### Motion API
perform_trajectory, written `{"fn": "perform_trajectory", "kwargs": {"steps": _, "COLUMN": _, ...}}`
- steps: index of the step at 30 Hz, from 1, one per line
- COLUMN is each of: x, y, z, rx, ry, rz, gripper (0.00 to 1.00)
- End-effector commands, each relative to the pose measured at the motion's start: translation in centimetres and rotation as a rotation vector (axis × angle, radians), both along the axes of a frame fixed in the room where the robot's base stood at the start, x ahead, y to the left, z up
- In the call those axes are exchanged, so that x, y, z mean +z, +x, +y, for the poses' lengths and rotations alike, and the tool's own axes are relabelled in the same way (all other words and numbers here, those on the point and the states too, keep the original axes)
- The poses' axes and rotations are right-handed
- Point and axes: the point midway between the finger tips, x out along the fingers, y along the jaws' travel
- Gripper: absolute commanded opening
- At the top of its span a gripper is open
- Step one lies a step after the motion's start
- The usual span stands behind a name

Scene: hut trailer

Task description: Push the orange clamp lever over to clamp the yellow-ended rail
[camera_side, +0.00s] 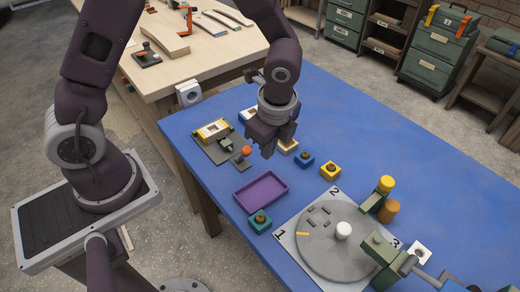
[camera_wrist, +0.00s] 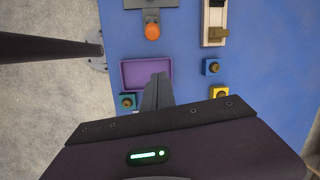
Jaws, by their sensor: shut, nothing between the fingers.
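The orange-knobbed clamp lever (camera_side: 246,151) stands at the near right corner of a dark grey fixture plate on the blue table. In the wrist view its orange knob (camera_wrist: 152,32) shows at the top, pointing toward the purple tray. The yellow-ended rail (camera_side: 211,131) lies on the same fixture, behind and left of the knob. My gripper (camera_side: 268,154) is shut and empty, pointing down just right of the knob in the side view. In the wrist view my gripper (camera_wrist: 160,78) is below the knob and apart from it. Its height above the table is unclear.
A purple tray (camera_side: 261,191) lies in front. Blue (camera_side: 304,159), yellow (camera_side: 330,170) and green (camera_side: 259,221) knobbed blocks stand around. A cream block (camera_side: 288,147) is partly behind my gripper. A grey numbered turntable (camera_side: 330,258) fills the near right. The far right tabletop is clear.

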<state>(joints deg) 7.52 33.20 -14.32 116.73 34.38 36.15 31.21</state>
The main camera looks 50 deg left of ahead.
Motion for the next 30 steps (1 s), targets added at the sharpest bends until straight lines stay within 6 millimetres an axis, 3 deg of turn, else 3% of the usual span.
{"fn": "perform_trajectory", "kwargs": {"steps": 12, "x": -8.8, "y": 0.4, "z": 1.7, "rx": -0.002, "ry": 0.002, "rz": 0.005, "gripper": 0.00}}
{"fn": "perform_trajectory", "kwargs": {"steps": 19, "x": -6.7, "y": -0.1, "z": 4.6, "rx": 0.003, "ry": -0.001, "rz": -0.002, "gripper": 0.00}}
{"fn": "perform_trajectory", "kwargs": {"steps": 30, "x": -6.4, "y": -0.3, "z": 5.1, "rx": 0.000, "ry": 0.000, "rz": 0.001, "gripper": 0.00}}
